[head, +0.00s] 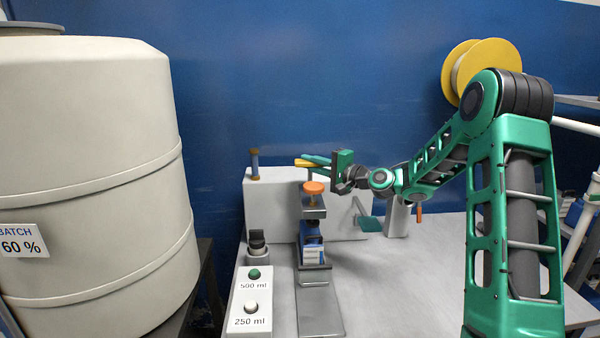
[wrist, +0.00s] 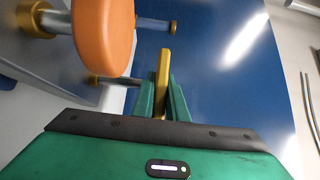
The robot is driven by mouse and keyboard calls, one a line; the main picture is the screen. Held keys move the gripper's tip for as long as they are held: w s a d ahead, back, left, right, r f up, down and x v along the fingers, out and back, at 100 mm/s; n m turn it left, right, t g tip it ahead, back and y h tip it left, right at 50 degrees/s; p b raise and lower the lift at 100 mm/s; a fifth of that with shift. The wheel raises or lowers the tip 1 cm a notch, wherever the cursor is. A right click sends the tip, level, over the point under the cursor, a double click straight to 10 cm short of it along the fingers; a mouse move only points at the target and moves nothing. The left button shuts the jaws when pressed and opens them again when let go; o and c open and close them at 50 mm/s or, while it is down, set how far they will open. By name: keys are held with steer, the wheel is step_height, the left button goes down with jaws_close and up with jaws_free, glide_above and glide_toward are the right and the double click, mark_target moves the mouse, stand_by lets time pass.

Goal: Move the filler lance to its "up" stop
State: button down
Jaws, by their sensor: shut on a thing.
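My gripper (head: 312,160) is at the upper middle of the head view, over the bench. In the wrist view its green fingers (wrist: 163,96) are shut on a yellow bar (wrist: 163,62). The yellow bar's end (head: 301,163) also shows beside the fingers in the head view. It appears to be the filler lance's handle, but the link to the lance is hidden. An orange round knob (head: 313,187) sits just below the gripper, above a grey bracket (head: 313,212); in the wrist view this knob (wrist: 103,38) is left of the fingers. No stop marking is legible.
A blue container with a white label (head: 313,252) stands under the bracket. A button panel (head: 250,304) marked 500 ml and 250 ml is front left. A large tank (head: 95,120) fills the left.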

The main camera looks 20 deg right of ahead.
steer(key=shift+r, duration=0.25)
steer(key=c, duration=1.8)
jaws_free()
steer(key=shift+o, duration=0.2)
steer(key=shift+s+d+f, duration=0.1)
steer(key=shift+s+d, duration=0.2)
steer(key=shift+s, duration=0.1)
steer(key=v, duration=0.9)
steer(key=shift+s, duration=0.35)
steer(key=shift+d, duration=0.15)
